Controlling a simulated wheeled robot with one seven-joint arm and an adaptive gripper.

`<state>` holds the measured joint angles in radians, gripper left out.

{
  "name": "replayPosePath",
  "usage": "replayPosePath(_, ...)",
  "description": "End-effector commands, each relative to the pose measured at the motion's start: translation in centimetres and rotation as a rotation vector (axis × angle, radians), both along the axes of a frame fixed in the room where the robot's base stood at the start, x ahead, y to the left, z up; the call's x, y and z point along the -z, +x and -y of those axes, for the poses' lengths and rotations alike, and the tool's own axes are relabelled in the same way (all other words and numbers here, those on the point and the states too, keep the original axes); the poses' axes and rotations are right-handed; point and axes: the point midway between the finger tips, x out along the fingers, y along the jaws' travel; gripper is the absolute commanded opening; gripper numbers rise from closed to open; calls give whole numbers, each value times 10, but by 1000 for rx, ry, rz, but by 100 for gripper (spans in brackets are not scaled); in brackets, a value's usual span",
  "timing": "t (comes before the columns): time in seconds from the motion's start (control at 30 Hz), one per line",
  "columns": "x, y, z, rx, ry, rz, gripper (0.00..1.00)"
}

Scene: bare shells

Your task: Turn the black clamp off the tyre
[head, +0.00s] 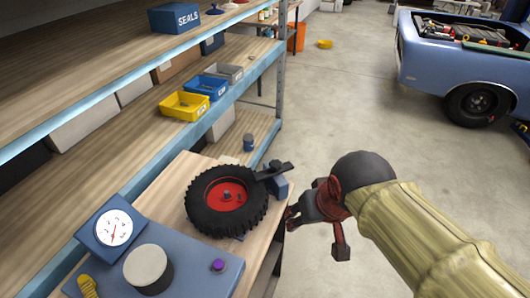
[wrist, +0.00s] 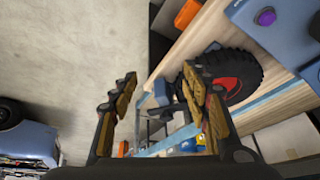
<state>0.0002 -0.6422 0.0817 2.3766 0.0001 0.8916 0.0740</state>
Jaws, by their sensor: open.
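The tyre (head: 240,212), black with a red hub, lies flat on the wooden bench in the head view. The black clamp (head: 272,171) sits at its right far edge on a blue block (head: 278,187), its arm reaching over the tyre's rim. My gripper (head: 316,230) is open and empty, off the bench edge to the right of the clamp and apart from it. In the wrist view, the tyre (wrist: 247,72) is partly behind the right finger.
A blue machine with a dial (head: 112,228) and purple button (head: 218,265) stands on the near bench. Shelves with a yellow bin (head: 184,106) and a blue bin (head: 207,86) line the left. A blue car (head: 450,65) stands at far right. The floor between is clear.

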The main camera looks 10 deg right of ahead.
Motion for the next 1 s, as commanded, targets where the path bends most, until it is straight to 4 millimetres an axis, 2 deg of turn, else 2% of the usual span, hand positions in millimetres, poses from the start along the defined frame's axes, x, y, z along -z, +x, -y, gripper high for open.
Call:
replayPosePath(0.03,-25,16,0,21,9,-27,47)
replayPosePath(0.1,-41,39,0,57,24,-57,47)
replayPosePath(0.2,-59,71,0,109,44,-100,47)
replayPosePath(0.4,-78,132,1,214,75,-185,47)
replayPosePath(0.57,-79,177,1,300,94,-253,47)
replayPosePath(0.7,-71,211,1,377,107,-311,47)
replayPosePath(0.83,-57,235,1,443,114,-357,47)
replayPosePath(1.0,-37,252,1,508,118,-402,47)
